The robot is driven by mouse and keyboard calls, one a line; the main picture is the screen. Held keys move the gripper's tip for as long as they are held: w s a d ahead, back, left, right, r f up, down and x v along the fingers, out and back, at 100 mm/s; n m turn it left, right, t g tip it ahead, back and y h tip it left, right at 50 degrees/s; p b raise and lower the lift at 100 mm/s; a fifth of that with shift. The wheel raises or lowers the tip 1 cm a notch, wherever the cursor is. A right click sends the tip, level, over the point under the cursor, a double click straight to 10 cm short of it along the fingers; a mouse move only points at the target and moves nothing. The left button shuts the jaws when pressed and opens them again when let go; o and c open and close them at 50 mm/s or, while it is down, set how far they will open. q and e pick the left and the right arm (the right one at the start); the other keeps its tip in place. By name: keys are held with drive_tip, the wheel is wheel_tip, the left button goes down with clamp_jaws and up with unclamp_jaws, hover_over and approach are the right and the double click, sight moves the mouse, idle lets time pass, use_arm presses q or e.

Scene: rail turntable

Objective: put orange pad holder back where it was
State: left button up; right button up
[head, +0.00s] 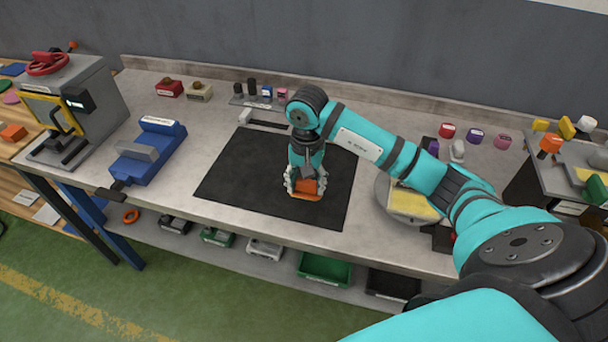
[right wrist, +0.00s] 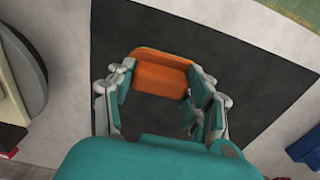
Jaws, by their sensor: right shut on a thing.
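The orange pad holder (head: 307,196) is low over the middle right part of the black mat (head: 240,185); whether it touches the mat I cannot tell. My right gripper (head: 306,184) points down and is shut on it. In the right wrist view the orange pad holder (right wrist: 160,76) lies between the fingers of the right gripper (right wrist: 160,88), and the bare black mat (right wrist: 225,55) shows around it. Part of the holder is hidden by the fingers. My left gripper is not in view.
A round turntable (head: 395,212) with a yellow pad stands right of the mat, partly behind my right arm. A blue vise (head: 150,155) is on the left. A side stand (head: 565,178) at right holds several coloured holders. The mat's left half is free.

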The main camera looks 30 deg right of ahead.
sight(305, 181)
drive_tip(key=shift+w+d, duration=0.35)
drive_tip(key=shift+w, duration=0.3)
drive_tip(key=shift+w+d, duration=0.35)
drive_tip(key=shift+w, duration=0.25)
drive_tip(key=shift+w+d+p, duration=0.15)
drive_tip(key=shift+w+p, duration=0.1)
drive_tip(key=shift+p, duration=0.05)
drive_tip(key=shift+w+d, duration=0.15)
drive_tip(key=shift+w, duration=0.15)
wheel_tip(305, 181, down, 3)
drive_tip(key=shift+f+p, duration=0.2)
drive_tip(key=shift+p, duration=0.75)
drive_tip(key=shift+f, duration=0.2)
drive_tip(key=shift+f+b, duration=0.25)
drive_tip(key=shift+b, duration=0.05)
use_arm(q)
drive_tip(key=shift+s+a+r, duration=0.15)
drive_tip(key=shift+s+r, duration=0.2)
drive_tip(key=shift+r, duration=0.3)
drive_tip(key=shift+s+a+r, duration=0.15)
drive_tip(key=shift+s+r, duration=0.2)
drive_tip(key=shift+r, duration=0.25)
use_arm(e)
drive_tip(key=o, duration=1.1)
drive_tip(key=shift+r, duration=0.1)
